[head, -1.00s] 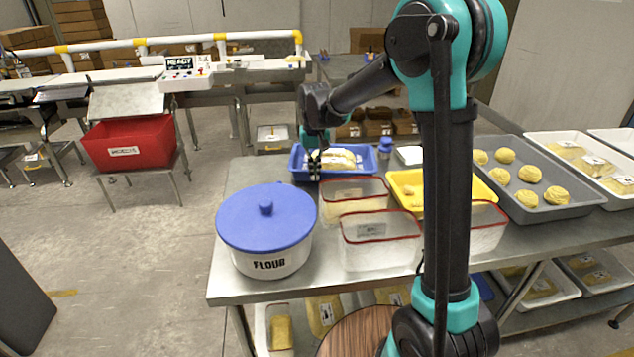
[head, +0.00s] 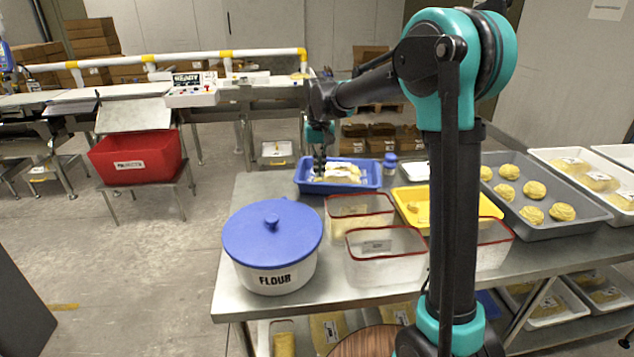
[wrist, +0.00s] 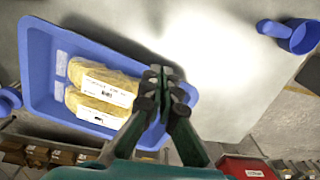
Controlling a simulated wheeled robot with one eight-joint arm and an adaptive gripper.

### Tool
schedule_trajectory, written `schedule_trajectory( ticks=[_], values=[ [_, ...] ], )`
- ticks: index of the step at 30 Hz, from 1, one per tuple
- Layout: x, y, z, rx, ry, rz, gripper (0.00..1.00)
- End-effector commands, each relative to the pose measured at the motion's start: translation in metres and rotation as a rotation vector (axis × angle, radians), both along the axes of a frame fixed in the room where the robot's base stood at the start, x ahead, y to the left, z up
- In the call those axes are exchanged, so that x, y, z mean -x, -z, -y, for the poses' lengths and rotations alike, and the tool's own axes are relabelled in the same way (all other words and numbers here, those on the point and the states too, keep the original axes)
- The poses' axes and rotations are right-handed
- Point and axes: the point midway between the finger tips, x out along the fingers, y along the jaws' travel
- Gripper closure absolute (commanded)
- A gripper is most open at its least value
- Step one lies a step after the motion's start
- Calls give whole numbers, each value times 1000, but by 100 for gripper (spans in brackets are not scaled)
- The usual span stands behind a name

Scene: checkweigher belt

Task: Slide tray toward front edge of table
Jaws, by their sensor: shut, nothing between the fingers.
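A blue tray (head: 372,183) with packaged yellow goods inside lies near the far edge of the metal table. In the wrist view the tray (wrist: 38,60) holds two long yellow packs (wrist: 100,85) with white labels. My gripper (head: 320,168) is at the tray's left end in the head view. In the wrist view my gripper (wrist: 160,80) has its fingertips together, over the tray's right-hand end by the rim, with nothing between them. I cannot tell whether the fingers touch the tray wall.
In front stand a flour tub (head: 274,275) with a blue lid, red-rimmed clear containers (head: 385,268) and a yellow tray (head: 411,215). A blue scoop (wrist: 302,38) shows in the wrist view. Table beside the tray (wrist: 215,85) is clear.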

Motion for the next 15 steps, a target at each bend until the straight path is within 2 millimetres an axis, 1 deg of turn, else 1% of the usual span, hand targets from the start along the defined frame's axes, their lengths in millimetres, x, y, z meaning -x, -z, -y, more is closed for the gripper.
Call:
schedule_trajectory(
  ticks=[1, 4, 7, 11, 14, 15],
  values=[
    [-1, -10, 2, 0, 1, 0, 100],
    [-2, -25, 4, 0, 2, 0, 100],
    [-3, -35, 6, 0, 2, 0, 100],
    [-5, -41, 12, 0, -16, 0, 100],
    [-9, -42, 31, 0, -87, 0, 100],
    [-12, -42, 43, 0, -133, 0, 100]
  ],
)
